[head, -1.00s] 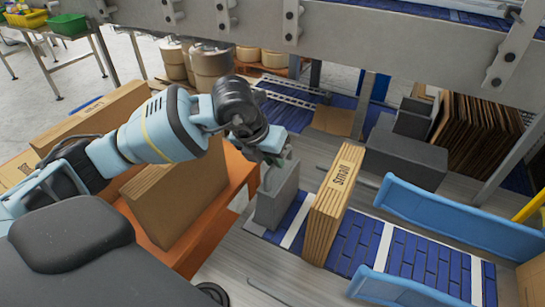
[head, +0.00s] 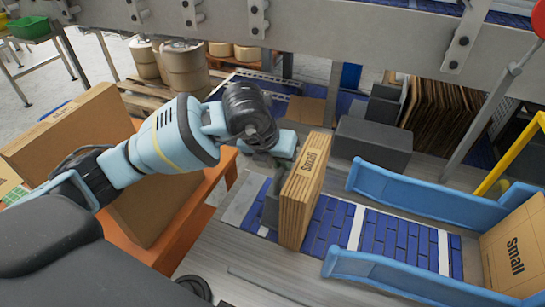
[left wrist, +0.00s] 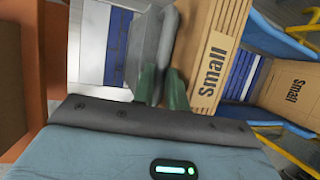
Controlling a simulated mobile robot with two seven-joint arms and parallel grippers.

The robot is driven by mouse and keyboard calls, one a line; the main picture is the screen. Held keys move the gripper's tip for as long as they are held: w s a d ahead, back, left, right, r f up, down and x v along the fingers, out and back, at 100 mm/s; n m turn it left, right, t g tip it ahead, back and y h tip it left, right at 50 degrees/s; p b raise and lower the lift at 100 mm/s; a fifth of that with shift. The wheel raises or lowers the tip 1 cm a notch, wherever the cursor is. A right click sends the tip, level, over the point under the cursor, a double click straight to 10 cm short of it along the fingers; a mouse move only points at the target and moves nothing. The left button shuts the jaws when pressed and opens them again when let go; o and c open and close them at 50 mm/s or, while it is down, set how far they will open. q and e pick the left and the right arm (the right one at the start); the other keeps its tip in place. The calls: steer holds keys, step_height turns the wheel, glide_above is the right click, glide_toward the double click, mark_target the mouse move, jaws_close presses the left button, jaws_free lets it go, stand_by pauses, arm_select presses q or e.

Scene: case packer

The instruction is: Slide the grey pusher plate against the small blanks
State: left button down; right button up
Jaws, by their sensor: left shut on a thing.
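The grey pusher plate (head: 270,208) stands upright on the conveyor, just left of the small blanks, partly hidden by my left gripper (head: 272,158). In the left wrist view the plate (left wrist: 150,40) is between the green fingertips of my left gripper (left wrist: 162,88), which is shut on it. The small blanks (head: 304,195) are an upright brown cardboard stack marked "Small"; they also show in the left wrist view (left wrist: 212,60). The plate is right beside the stack; I cannot tell if its whole face touches. My right gripper is not in view.
Two blue guide rails (head: 425,195) flank the blue belt (head: 395,240) right of the blanks. A carton marked "Small" (head: 512,250) is at the far right. A dark grey block (head: 372,143) stands behind. An orange stand (head: 190,215) with large cardboard is on the left.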

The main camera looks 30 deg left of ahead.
arm_select(q)
steer(key=shift+a, duration=0.2)
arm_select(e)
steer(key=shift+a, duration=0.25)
arm_select(q)
steer(key=c, duration=1.5)
jaws_free()
steer(key=shift+o, duration=0.5)
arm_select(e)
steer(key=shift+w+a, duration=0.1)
arm_select(q)
steer(key=shift+r, duration=0.1)
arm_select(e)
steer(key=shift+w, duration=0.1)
arm_select(q)
steer(key=shift+s+r, duration=0.1)
steer(key=shift+r, duration=0.2)
steer(key=v, duration=0.7)
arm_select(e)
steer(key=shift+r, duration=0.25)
